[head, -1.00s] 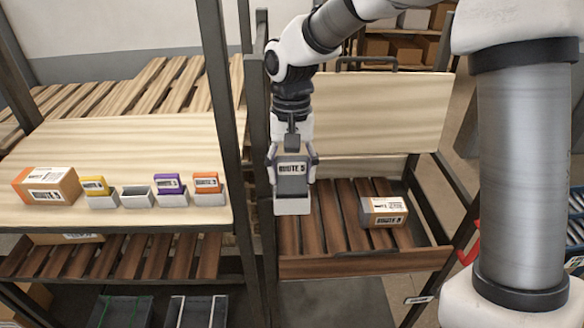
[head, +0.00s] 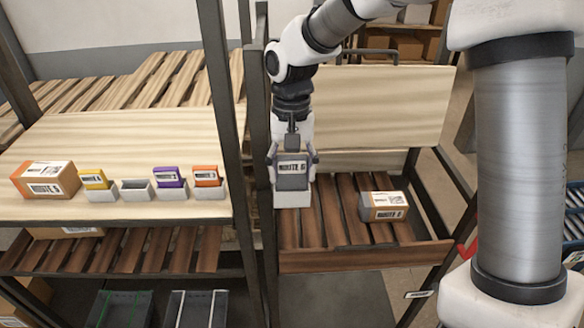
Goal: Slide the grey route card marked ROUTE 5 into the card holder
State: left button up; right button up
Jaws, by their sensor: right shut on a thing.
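The grey route card (head: 292,182) with its white ROUTE label is held upright in my right gripper (head: 292,160). The gripper is shut on the card's upper part, with a finger at each side. The white card holder (head: 293,201) is directly below, at the left end of the slatted tray. The card's lower edge meets the holder's top in the picture; how deep it sits inside I cannot tell. My left gripper is not in view.
A shelf (head: 110,140) on the left bears a parcel (head: 45,180), an empty holder (head: 136,190), and holders with yellow (head: 95,180), purple (head: 170,177) and orange (head: 206,176) cards. Another parcel (head: 383,207) lies in the slatted tray (head: 345,262). A dark post (head: 258,200) stands close left of the gripper.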

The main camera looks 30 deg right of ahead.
jog(key=shift+f, duration=0.2)
jog(key=shift+f+b, duration=0.3)
jog(key=shift+f, duration=0.4)
jog(key=o, duration=1.1)
jog(key=r, duration=0.8)
jog(key=w+r, duration=0.1)
jog(key=r, duration=0.3)
jog(key=shift+w+d, duration=0.1)
jog(key=shift+d, duration=0.25)
